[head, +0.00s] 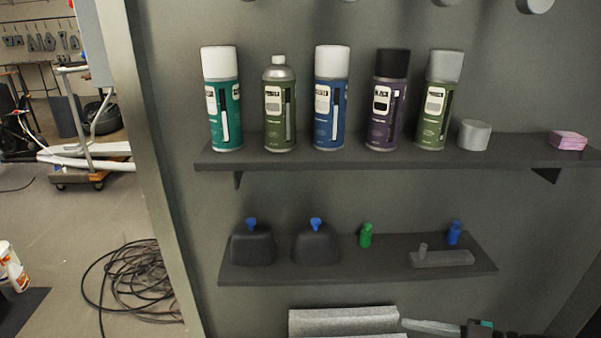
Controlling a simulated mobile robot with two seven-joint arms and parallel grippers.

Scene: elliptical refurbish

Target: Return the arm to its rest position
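Neither of my grippers shows in the head view, and no part of my arms can be made out. Several spray cans stand upright in a row on the upper dark shelf (350,158): a teal can (222,100), a green can without a cap (279,105), a blue can (330,100), a purple can with a black cap (387,100) and a green can with a grey cap (438,100). A loose grey cap (473,135) sits on the shelf right of them.
A pink block (568,141) lies at the upper shelf's right end. The lower shelf (350,274) holds two black holders (253,245) with blue tops, small green (365,236) and blue (454,233) bottles, and a grey piece (441,258). Coiled cables (135,285) lie on the left floor.

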